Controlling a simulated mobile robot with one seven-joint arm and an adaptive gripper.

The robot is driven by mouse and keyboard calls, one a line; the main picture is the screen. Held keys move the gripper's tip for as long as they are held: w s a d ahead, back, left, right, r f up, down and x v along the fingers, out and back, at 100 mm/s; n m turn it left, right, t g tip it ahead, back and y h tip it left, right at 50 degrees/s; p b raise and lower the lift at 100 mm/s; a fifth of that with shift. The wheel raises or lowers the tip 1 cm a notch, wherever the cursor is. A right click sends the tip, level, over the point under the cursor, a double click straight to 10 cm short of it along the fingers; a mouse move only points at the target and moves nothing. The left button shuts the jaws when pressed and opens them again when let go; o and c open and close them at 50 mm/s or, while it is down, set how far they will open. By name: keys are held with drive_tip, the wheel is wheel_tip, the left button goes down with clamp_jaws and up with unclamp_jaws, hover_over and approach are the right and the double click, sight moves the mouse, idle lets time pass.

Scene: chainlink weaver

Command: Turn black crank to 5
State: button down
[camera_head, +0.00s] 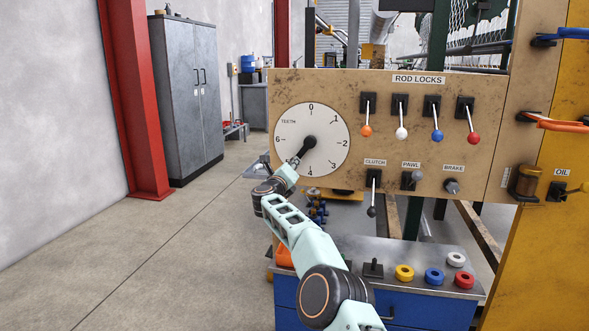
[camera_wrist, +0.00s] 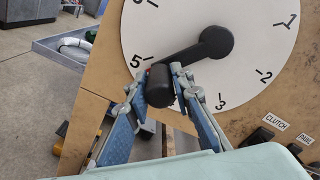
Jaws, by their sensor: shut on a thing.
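The black crank (camera_head: 308,143) is mounted at the centre of a white round dial (camera_head: 327,120) marked TEETH, with numbers from 0 at the top. In the wrist view, the crank arm (camera_wrist: 192,52) points to the lower left, close to the 5. Its black handle (camera_wrist: 160,88) sticks out toward the camera. My gripper (camera_head: 294,162) is at the dial's lower left. In the wrist view its two fingers (camera_wrist: 162,76) stand either side of the handle, shut on it. The 5 is hidden by my gripper in the head view; the 4 is hidden in the wrist view.
Right of the dial are several rod lock levers (camera_head: 400,118), the clutch lever (camera_head: 373,190), the pawl (camera_head: 412,180) and the brake knob (camera_head: 452,186). Below stands a blue cabinet (camera_head: 415,303) with coloured rings on top. Open floor (camera_head: 130,260) lies to the left.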

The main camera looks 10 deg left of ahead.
drive_tip(key=shift+a+r+m, duration=0.5)
drive_tip(key=shift+a+m, duration=0.1)
drive_tip(key=shift+m, duration=0.1)
drive_tip(key=c, duration=1.7)
unclamp_jaws()
drive_tip(key=shift+s+a, duration=0.1)
drive_tip(key=shift+s, duration=0.4)
drive_tip(key=shift+s+d, duration=0.2)
drive_tip(key=shift+s, duration=0.45)
drive_tip(key=shift+s+a, duration=0.2)
drive_tip(key=shift+s, duration=4.65)
